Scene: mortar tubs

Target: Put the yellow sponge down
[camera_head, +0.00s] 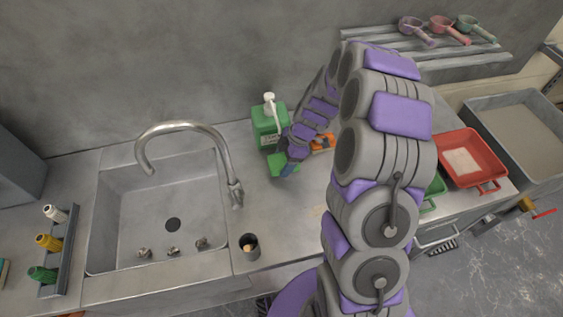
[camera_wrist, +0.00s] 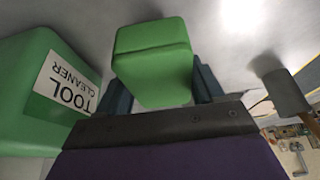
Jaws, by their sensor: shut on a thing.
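No yellow sponge shows in either view. My gripper (camera_head: 288,170) is shut on a green block (camera_head: 277,163), which looks like a sponge. In the wrist view the green block (camera_wrist: 152,62) sits between the two dark blue fingers of my gripper (camera_wrist: 162,88). The block is over the counter, just in front of the green tool cleaner bottle (camera_head: 268,126). I cannot tell whether it touches the counter.
The tool cleaner bottle (camera_wrist: 45,85) stands close left in the wrist view. An orange-handled tool (camera_head: 322,142) lies right of my gripper. The sink (camera_head: 165,200) with its tap is left; a cup (camera_head: 249,246) stands in front. A red tub (camera_head: 470,160) is right.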

